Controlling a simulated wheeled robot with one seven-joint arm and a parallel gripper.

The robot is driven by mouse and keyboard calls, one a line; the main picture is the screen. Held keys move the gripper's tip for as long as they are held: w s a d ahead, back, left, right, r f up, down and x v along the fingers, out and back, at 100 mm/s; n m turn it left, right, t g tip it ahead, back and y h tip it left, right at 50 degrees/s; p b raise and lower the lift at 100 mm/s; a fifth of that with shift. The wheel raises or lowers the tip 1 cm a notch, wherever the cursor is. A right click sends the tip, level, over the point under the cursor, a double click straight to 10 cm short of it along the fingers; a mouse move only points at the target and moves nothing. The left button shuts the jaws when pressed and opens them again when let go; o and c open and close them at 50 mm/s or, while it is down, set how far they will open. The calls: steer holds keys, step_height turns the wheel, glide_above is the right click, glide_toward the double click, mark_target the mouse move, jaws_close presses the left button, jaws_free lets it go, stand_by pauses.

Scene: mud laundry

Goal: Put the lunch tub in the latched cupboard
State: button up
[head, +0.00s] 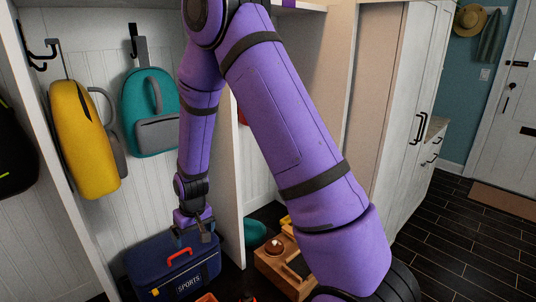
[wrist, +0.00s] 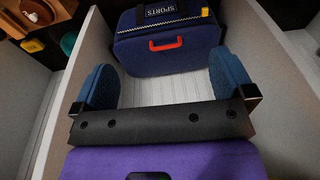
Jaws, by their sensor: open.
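My gripper (head: 196,232) hangs just above a navy sports bag (head: 188,270) in the left cubby. In the wrist view my gripper (wrist: 163,78) is open, with its two blue pads wide apart and nothing between them. The bag, with a red handle and a "SPORTS" label, lies beyond the pads (wrist: 170,50). I cannot identify the lunch tub in either view. A tall white cupboard (head: 392,115) with black handles stands at the right in the head view; I cannot make out a latch on it.
A yellow bag (head: 82,140) and a teal bag (head: 150,100) hang above the sports bag. A partition (head: 230,170) separates it from a wooden crate (head: 268,264) and a teal item (head: 255,232). Dark floor (head: 460,240) is clear at the right.

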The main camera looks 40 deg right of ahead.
steer(key=s+d+r+t, duration=0.1)
steer(key=s+r, duration=0.4)
steer(key=r, duration=0.7)
steer(key=s+d+r+t, duration=0.1)
steer(key=s+r, duration=0.4)
steer(key=r, duration=0.6)
steer(key=s+d+r, duration=0.1)
steer(key=s+r, duration=0.4)
steer(key=s, duration=0.4)
steer(key=s+r+t, duration=0.1)
steer(key=s+r, duration=0.4)
steer(key=s, duration=0.4)
steer(key=shift+d+r+t, duration=0.3)
steer(key=shift+d+r, duration=0.05)
steer(key=shift+r, duration=0.05)
